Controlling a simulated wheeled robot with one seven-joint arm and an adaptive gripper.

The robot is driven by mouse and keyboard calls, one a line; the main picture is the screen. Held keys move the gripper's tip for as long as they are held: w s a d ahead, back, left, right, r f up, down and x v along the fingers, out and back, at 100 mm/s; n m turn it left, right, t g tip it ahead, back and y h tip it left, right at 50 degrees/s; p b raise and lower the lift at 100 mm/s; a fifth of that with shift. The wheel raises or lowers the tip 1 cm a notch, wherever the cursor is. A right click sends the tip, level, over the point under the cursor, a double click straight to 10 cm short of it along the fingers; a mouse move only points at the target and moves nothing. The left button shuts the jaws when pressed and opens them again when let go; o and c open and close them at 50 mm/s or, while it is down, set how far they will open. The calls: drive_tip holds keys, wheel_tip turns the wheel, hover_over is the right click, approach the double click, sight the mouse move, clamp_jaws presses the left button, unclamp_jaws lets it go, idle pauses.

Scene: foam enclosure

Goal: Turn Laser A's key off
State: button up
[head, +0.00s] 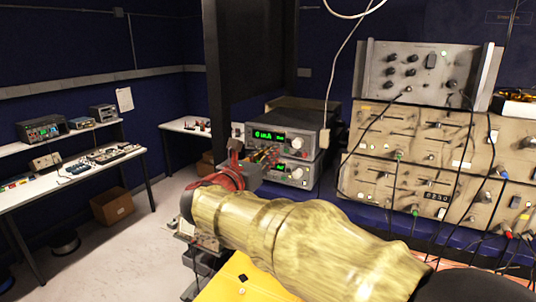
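Two stacked grey instrument boxes with green displays stand in the middle of the head view. They look like laser controllers, but I cannot read which is Laser A. The upper box (303,137) shows a lit green readout, and the lower box (304,181) shows a smaller one. My gripper (268,157) is at the front of these boxes and covers part of their left fronts. I cannot tell whether it touches them or whether its fingers are open. No key can be made out; it is hidden or too small.
A dark upright post (250,65) rises just behind my gripper. Stacked grey and beige instruments (425,135) with hanging cables stand on the right. A yellow panel (238,280) lies below my arm. A white bench (75,172) with devices stands left, with open floor before it.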

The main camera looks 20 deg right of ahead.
drive_tip(key=shift+o, duration=0.3)
drive_tip(key=v, duration=1.2)
drive_tip(key=s+f+m+g+y+b, duration=0.1)
drive_tip(key=s+f+m+y+b, duration=0.3)
drive_tip(key=f, duration=1.2)
drive_tip(key=s+a+f+m+g+y+b, duration=0.1)
drive_tip(key=s+f+m+y+b, duration=0.4)
drive_tip(key=s+f+m+b, duration=0.7)
drive_tip(key=s+a+f+m+g+y+b, duration=0.1)
drive_tip(key=s+f+m+g+y+b, duration=0.2)
drive_tip(key=f, duration=1.7)
drive_tip(key=s+m+y+b, duration=0.2)
drive_tip(key=s+m+b, duration=0.3)
drive_tip(key=s+m, duration=0.1)
drive_tip(key=shift+s+f+m, duration=0.3)
drive_tip(key=shift+f+m, duration=0.05)
drive_tip(key=shift+m, duration=0.05)
